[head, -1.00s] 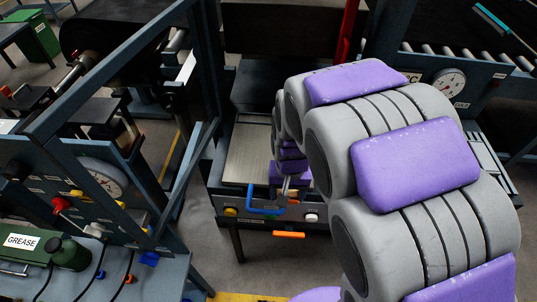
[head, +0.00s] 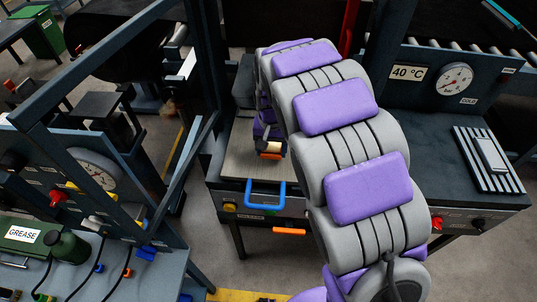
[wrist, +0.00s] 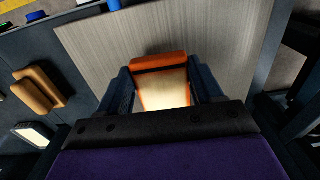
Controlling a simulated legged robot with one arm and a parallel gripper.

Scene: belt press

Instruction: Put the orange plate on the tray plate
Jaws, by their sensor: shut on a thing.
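The orange plate (wrist: 158,64) shows between my fingers in the wrist view, with an orange edge and a pale, brightly lit face. My gripper (wrist: 163,88) is shut on it, and dark fingers stand on both sides. In the head view the orange plate (head: 270,154) shows small at the end of my arm, over the tray plate. The tray plate (head: 236,166) is a flat, brushed, beige-grey sheet with a blue handle (head: 265,195) at its front. It also fills the upper middle of the wrist view (wrist: 100,45). I cannot tell whether the orange plate touches it.
The dark press frame (head: 120,70) stands left of the tray. A dial panel (head: 453,78) and a striped block (head: 490,155) are at the right. An orange lever (head: 289,231) sticks out below the tray front. A bench with a grease bottle (head: 68,251) is at lower left.

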